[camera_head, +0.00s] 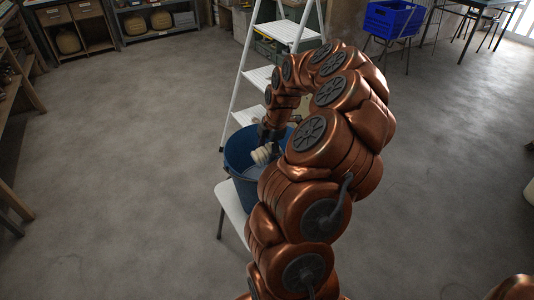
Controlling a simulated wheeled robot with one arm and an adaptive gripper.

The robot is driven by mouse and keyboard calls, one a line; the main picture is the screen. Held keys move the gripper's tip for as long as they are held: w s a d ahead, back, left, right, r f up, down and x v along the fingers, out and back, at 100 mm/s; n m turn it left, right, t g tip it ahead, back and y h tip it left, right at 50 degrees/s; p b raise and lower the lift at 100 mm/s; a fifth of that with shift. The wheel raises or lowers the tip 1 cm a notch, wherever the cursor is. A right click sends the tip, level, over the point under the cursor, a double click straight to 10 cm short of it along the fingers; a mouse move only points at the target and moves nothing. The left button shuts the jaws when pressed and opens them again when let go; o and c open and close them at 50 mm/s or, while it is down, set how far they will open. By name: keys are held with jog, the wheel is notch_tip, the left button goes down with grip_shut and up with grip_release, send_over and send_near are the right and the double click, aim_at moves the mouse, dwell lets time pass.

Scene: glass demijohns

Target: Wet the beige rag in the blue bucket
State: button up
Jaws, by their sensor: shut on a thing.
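The blue bucket (238,152) stands on a light-topped stool (233,212) near the middle of the view, partly hidden by my copper arm. My gripper (266,146) points down over the bucket's opening. It is shut on the beige rag (261,155), a small pale bundle that shows at or just inside the bucket's mouth. A greyish-blue surface shows low in the bucket. I cannot tell whether the rag touches it. My arm hides the bucket's right side.
A white stepladder (241,72) stands just behind the bucket. A blue crate (393,19) rests on a stand at the back right. Shelves (158,18) line the back left and a wooden bench (14,85) the left edge. The floor to the left is clear.

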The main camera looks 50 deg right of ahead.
jog(key=shift+w+a+p+v, duration=0.1)
jog(key=shift+w+p+v, duration=0.25)
jog(key=shift+v, duration=1.1)
jog(key=shift+w+a+p+v, duration=0.15)
jog(key=shift+p+v, duration=0.35)
jog(key=shift+v, duration=0.9)
jog(key=shift+w+a+p+v, duration=0.1)
jog(key=shift+w+p+v, duration=0.3)
jog(key=shift+v, duration=1.05)
jog(key=shift+s+r, duration=0.1)
jog(key=shift+r, duration=0.2)
jog(key=shift+w+p+v, duration=0.2)
jog(key=shift+p+v, duration=0.15)
jog(key=shift+v, duration=0.6)
jog(key=shift+w+p+v, duration=0.15)
jog(key=shift+p+v, duration=0.2)
jog(key=shift+v, duration=0.55)
jog(key=shift+a+r, duration=0.1)
jog(key=shift+a, duration=0.05)
